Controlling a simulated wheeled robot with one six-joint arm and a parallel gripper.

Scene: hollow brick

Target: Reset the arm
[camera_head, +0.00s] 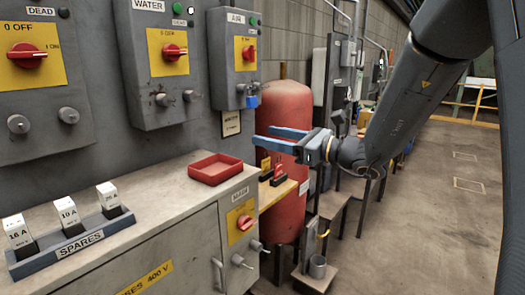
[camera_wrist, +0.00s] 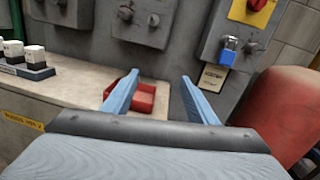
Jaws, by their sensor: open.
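My gripper (camera_head: 280,138) is open and empty, with two blue fingers. In the head view it is in the air right of the red tray, in front of the red tank, at the end of my dark grey arm. In the wrist view my gripper (camera_wrist: 160,95) has its fingers spread wide, with nothing between them; the red tray shows beyond them. The fingers touch nothing that I can see.
A red tray (camera_head: 215,168) sits on the grey cabinet top (camera_head: 165,190). A SPARES rack (camera_head: 72,243) holds white fuses at the left. WATER (camera_head: 163,60) and AIR (camera_head: 236,60) switch boxes are on the wall. A red tank (camera_head: 285,110) stands behind my gripper. Floor at right is clear.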

